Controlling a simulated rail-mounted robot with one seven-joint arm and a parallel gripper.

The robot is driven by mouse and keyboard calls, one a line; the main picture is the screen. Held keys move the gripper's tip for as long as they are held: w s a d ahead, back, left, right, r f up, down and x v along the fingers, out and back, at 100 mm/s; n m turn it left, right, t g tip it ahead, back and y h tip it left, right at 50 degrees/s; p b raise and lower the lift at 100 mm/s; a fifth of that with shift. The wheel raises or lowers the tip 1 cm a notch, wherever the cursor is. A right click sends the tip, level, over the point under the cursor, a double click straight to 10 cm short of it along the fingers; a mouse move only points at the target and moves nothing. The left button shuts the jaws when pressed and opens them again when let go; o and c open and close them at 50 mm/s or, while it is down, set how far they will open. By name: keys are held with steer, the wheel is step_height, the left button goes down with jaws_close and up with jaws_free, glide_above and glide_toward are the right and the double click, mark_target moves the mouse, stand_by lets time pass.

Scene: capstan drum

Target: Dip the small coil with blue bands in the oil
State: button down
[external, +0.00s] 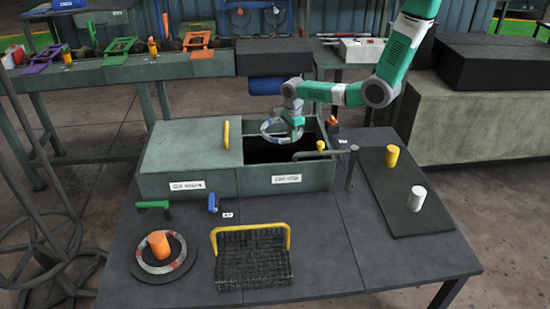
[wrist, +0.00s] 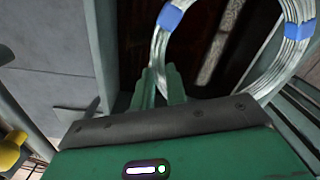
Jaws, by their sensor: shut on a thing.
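The small coil with blue bands (external: 271,136) is a pale wire ring held above the open oil dip compartment (external: 310,178). It also shows in the wrist view (wrist: 250,86), with blue bands on its upper left and right. My gripper (external: 296,133) is shut on the coil's side, and its green fingers (wrist: 163,88) show at the coil's lower left in the wrist view. The compartment is dark inside, so I cannot make out the oil surface. The coil appears above the opening, around rim height or higher; the exact gap is unclear.
The closed oil store lid (external: 185,146) with a yellow handle (external: 227,133) lies to the left. A grey post with a hooked arm (external: 350,170) stands at the right. In front are a black wire basket (external: 252,268) and a red-banded coil (external: 183,258) around an orange peg (external: 158,244).

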step_height(320, 180, down, 16)
steer(key=b, duration=1.2)
steer(key=shift+b, duration=0.3)
stand_by(2.7)
step_height(320, 180, up, 18)
steer(key=p, duration=1.8)
